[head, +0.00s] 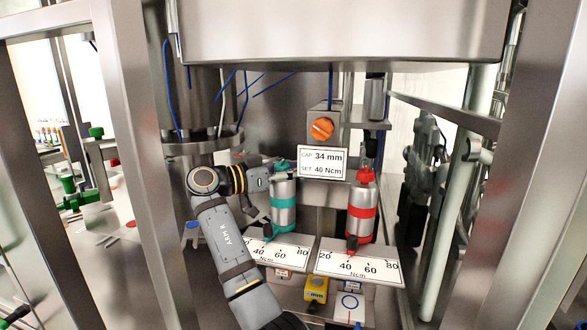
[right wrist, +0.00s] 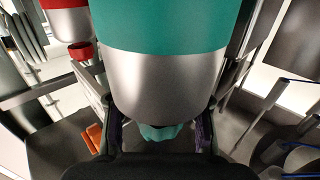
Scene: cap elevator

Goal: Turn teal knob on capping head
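The teal-banded capping head (head: 284,205) stands upright left of the red-banded one (head: 361,210). Its teal knob (head: 281,165) is on top, and a teal pointer (head: 268,236) hangs over a dial plate (head: 290,243) marked 40, 60, 80, partly hidden by my arm. My right gripper (head: 268,177) is at the upper left side of the teal head. In the right wrist view its fingers (right wrist: 158,135) stand apart on either side of the teal knob (right wrist: 160,132), with gaps visible; contact is not seen. My left gripper is out of view.
A sign (head: 322,162) reads CAP 34 mm, SET 40 Ncm, below an orange knob (head: 322,129). The red head's dial plate (head: 357,263) is at right. A yellow block (head: 316,289) sits below. Metal posts (head: 137,150) and a large overhead housing (head: 345,30) enclose the space.

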